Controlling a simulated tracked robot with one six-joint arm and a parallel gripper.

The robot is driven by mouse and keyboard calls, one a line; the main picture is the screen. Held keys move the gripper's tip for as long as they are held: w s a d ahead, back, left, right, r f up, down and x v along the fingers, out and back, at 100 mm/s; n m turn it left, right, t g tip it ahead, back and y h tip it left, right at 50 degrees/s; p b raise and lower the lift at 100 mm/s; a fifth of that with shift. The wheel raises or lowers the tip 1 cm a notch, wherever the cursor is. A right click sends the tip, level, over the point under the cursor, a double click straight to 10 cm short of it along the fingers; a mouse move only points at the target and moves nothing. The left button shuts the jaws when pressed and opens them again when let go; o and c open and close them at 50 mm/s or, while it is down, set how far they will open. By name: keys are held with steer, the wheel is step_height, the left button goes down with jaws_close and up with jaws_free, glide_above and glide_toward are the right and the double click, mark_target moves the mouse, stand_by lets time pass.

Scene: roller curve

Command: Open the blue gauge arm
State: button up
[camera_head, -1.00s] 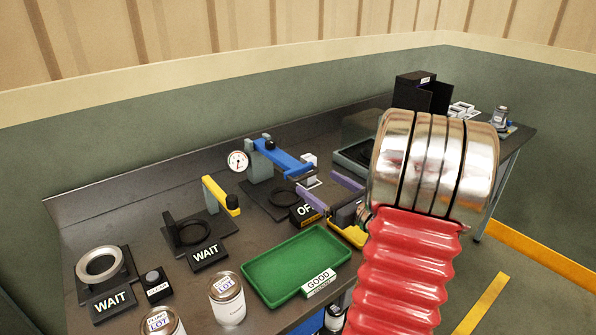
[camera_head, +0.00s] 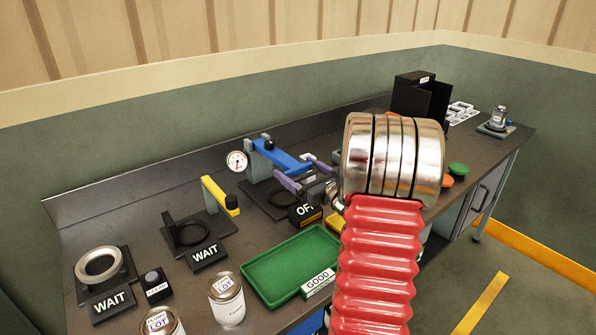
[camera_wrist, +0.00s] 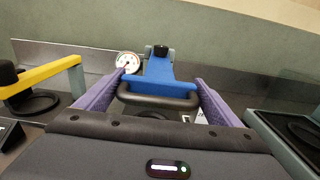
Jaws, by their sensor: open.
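The blue gauge arm (camera_head: 272,152) runs from a grey post (camera_head: 259,165) with a black knob, out over a dark ring on its base. It lies roughly level. In the wrist view the blue arm (camera_wrist: 163,72) is straight ahead, with a black bar handle (camera_wrist: 158,100) across its near end. My gripper (camera_head: 292,167) is open, its purple fingers at the arm's near end. In the wrist view my gripper (camera_wrist: 159,79) has one finger on each side of the handle, and I cannot tell whether either touches it. A round dial gauge (camera_head: 237,161) sits left of the post.
A yellow arm (camera_head: 217,194) on its own stand is to the left, behind a WAIT sign (camera_head: 207,255). A green tray (camera_head: 285,262) lies in front. An OFF sign (camera_head: 304,211) is close below my gripper. A wall backs the bench.

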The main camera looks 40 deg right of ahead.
steer(key=shift+d, duration=0.1)
steer(key=c, duration=1.2)
steer(key=shift+s+d+r, duration=0.1)
steer(key=shift+r, duration=0.05)
steer(key=shift+r, duration=0.1)
